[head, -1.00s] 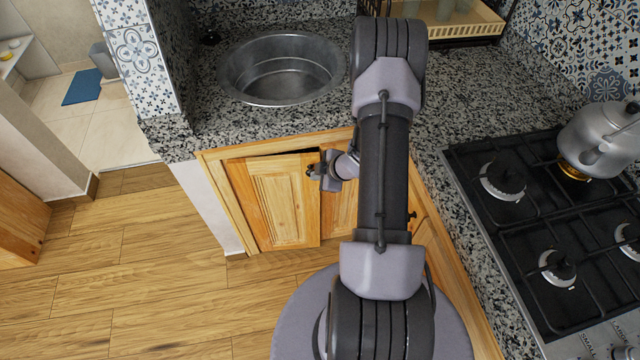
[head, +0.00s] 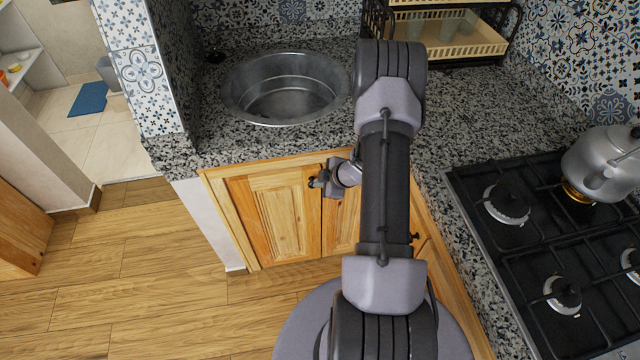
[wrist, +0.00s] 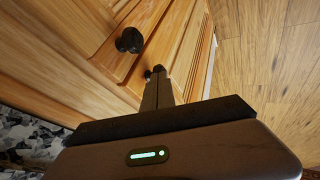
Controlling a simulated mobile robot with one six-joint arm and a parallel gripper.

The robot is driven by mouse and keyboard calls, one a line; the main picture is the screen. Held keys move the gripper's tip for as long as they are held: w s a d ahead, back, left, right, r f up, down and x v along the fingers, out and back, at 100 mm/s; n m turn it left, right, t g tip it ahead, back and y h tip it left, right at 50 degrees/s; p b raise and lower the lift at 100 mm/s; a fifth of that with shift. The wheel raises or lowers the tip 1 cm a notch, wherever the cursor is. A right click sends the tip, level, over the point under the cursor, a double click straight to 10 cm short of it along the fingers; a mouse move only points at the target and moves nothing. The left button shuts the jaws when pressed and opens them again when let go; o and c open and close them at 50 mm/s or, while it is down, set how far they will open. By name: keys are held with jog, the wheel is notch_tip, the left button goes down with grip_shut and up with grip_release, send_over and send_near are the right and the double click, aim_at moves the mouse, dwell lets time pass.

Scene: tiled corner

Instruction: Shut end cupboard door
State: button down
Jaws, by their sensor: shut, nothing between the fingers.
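The end cupboard door (head: 283,222) is the left wooden door below the sink. In the head view it sits flush or nearly flush with its frame; I cannot tell whether a thin gap is left. My gripper (head: 318,183) is at the door's upper right edge. In the wrist view the shut, empty fingertips (wrist: 158,78) are close to a dark knob (wrist: 158,69) at the door's edge; contact is unclear. A second dark knob (wrist: 130,40) is on the neighbouring door (wrist: 95,40).
The neighbouring door (head: 341,225) is partly behind my arm. A granite counter (head: 215,145) with a round sink (head: 285,88) overhangs the cupboards. A stove (head: 540,230) with a kettle (head: 603,163) stands at the right. Wooden floor (head: 150,270) is clear at the left.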

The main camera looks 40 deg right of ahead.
jog(key=p+v, duration=0.7)
jog(key=v, duration=1.1)
jog(key=w+d+r+m+g+h+b, duration=0.1)
jog(key=w+r+m+h+b, duration=0.2)
jog(key=r, duration=0.5)
jog(key=w+a+r+m+h, duration=0.2)
jog(key=a+r+m, duration=0.2)
jog(key=a+r, duration=0.45)
jog(key=s+a+r+m+y, duration=0.2)
jog(key=s+a+r, duration=0.1)
jog(key=a, duration=0.5)
jog(key=s+a+r+m+y, duration=0.2)
jog(key=s+a+r, duration=0.2)
jog(key=a, duration=0.5)
jog(key=s+a+r+m+y+b, duration=0.1)
jog(key=s+a+r+m+y, duration=0.1)
jog(key=s+a, duration=0.3)
jog(key=a+r, duration=0.1)
jog(key=a, duration=0.2)
jog(key=shift+s+a+r+m+g+y, duration=0.25)
jog(key=shift+s+a+m+g+y, duration=0.05)
jog(key=shift+s+y, duration=0.1)
